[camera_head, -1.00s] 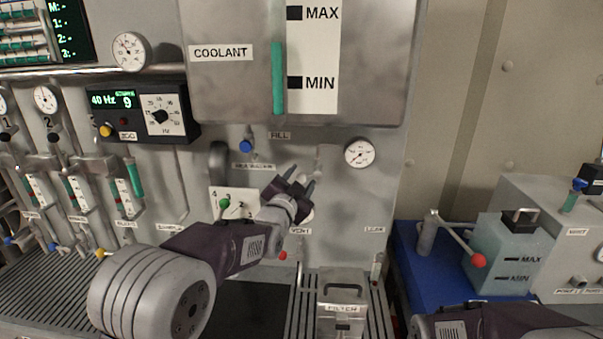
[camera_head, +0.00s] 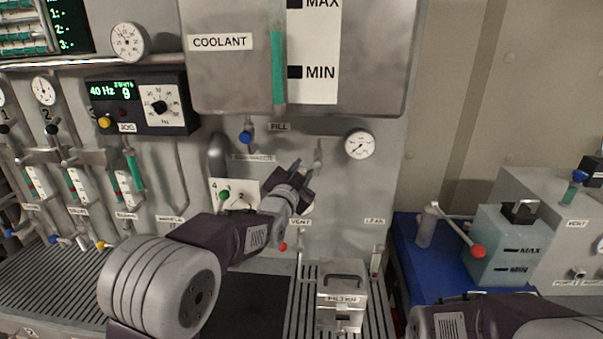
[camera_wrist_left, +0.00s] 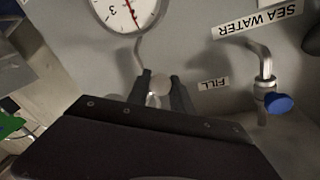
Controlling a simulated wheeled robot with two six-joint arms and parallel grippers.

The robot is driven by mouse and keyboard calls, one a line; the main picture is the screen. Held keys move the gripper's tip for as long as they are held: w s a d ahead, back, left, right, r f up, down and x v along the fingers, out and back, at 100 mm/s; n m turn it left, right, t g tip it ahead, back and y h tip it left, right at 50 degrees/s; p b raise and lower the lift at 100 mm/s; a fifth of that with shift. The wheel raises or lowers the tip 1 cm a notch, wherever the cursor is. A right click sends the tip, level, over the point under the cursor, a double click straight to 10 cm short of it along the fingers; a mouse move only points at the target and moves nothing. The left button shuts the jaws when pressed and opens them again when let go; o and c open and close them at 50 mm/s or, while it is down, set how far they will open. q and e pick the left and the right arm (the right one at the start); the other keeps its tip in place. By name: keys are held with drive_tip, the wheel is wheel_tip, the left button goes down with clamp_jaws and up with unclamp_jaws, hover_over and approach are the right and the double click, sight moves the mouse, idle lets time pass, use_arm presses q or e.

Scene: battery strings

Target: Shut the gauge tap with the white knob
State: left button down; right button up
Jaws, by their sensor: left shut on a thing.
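The white knob (camera_wrist_left: 159,85) of the gauge tap shows in the left wrist view between my left fingertips, below a thin bent pipe that leads towards the round gauge (camera_wrist_left: 127,12). My left gripper (camera_wrist_left: 163,92) is shut on this knob, one dark finger on each side. In the head view my left gripper (camera_head: 303,180) is at the grey panel, left of and below the gauge (camera_head: 360,144), and largely hides the knob. My right gripper is out of view; only part of the right arm shows at lower right.
A blue-knobbed tap (camera_head: 246,137) is up and left of the left gripper, under the coolant tank (camera_head: 225,75). A white plate with a green knob (camera_head: 223,195) sits close to the left forearm. A filter box (camera_head: 341,296) stands below. A red-tipped lever (camera_head: 478,251) is at right.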

use_arm(q)
drive_tip(key=n+b, duration=0.2)
drive_tip(key=b, duration=0.1)
drive_tip(key=d+f+n+t+b, duration=0.1)
drive_tip(key=n+b, duration=0.2)
drive_tip(key=b, duration=0.1)
drive_tip(key=f+n+b, duration=0.1)
drive_tip(key=n+b, duration=0.2)
drive_tip(key=shift+d+t+y, duration=0.3)
drive_tip(key=shift+d+t, duration=0.1)
drive_tip(key=n+b, duration=0.2)
drive_tip(key=n, duration=0.1)
drive_tip(key=shift+d+f+y, duration=0.15)
drive_tip(key=shift+d+y, duration=0.15)
drive_tip(key=shift+d, duration=0.1)
drive_tip(key=shift+d+n+t+y+b, duration=0.25)
drive_tip(key=shift+d+n+b, duration=0.05)
drive_tip(key=shift+n, duration=0.75)
drive_tip(key=shift+d+n+t+y+b, duration=0.25)
drive_tip(key=shift+d+n, duration=0.05)
drive_tip(key=shift+n, duration=0.75)
drive_tip(key=c, duration=1.1)
unclamp_jaws()
drive_tip(key=shift+c, duration=0.2)
drive_tip(key=shift+f, duration=0.1)
drive_tip(key=shift+s+f, duration=0.1)
drive_tip(key=shift+s, duration=0.05)
